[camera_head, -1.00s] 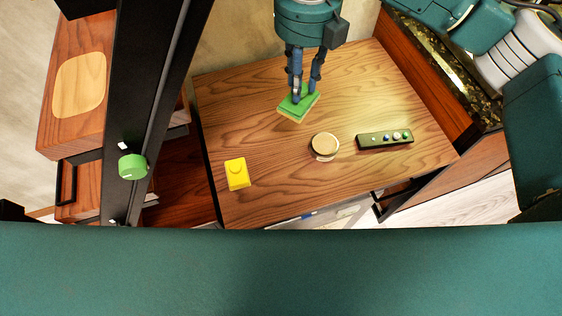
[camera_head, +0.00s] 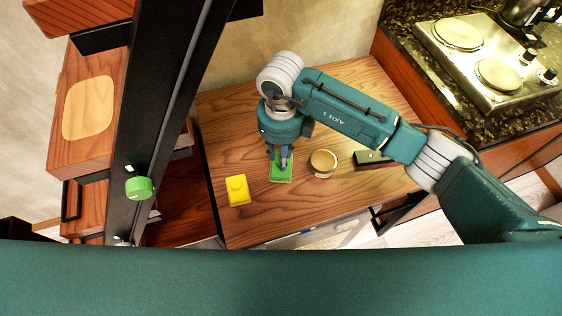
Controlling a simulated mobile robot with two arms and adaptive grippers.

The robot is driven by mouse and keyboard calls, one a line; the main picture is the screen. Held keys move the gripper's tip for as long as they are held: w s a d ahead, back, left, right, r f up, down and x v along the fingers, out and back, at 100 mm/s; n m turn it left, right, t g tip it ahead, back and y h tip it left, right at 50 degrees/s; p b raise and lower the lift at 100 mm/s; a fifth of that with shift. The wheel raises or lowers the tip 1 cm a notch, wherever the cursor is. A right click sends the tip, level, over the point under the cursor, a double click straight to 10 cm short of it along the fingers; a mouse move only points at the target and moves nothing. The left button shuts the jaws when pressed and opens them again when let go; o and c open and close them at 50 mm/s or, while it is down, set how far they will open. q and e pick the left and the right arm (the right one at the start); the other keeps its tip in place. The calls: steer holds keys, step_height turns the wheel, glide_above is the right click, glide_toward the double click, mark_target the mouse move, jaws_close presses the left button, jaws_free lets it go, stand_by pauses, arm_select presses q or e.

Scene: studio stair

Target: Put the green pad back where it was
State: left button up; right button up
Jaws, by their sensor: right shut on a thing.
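The green pad (camera_head: 281,174) is on or just above the wooden tabletop (camera_head: 237,127), between the yellow block and the round tan-topped thing. My right gripper (camera_head: 280,160) points down and is shut on the pad's top part. The arm comes in from the right. I cannot tell whether the pad touches the table. My left gripper is not in view.
A yellow block (camera_head: 237,190) stands left of the pad, and a round tan-topped thing (camera_head: 323,163) stands close on its right. A dark button panel (camera_head: 371,159) is partly hidden by my arm. A hot plate (camera_head: 480,60) is at the upper right. The table's left back area is clear.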

step_height(320, 180, down, 5)
steer(key=shift+p, duration=0.45)
steer(key=shift+f, duration=0.3)
steer(key=shift+f, duration=0.2)
steer(key=o, duration=1)
steer(key=shift+r, duration=0.15)
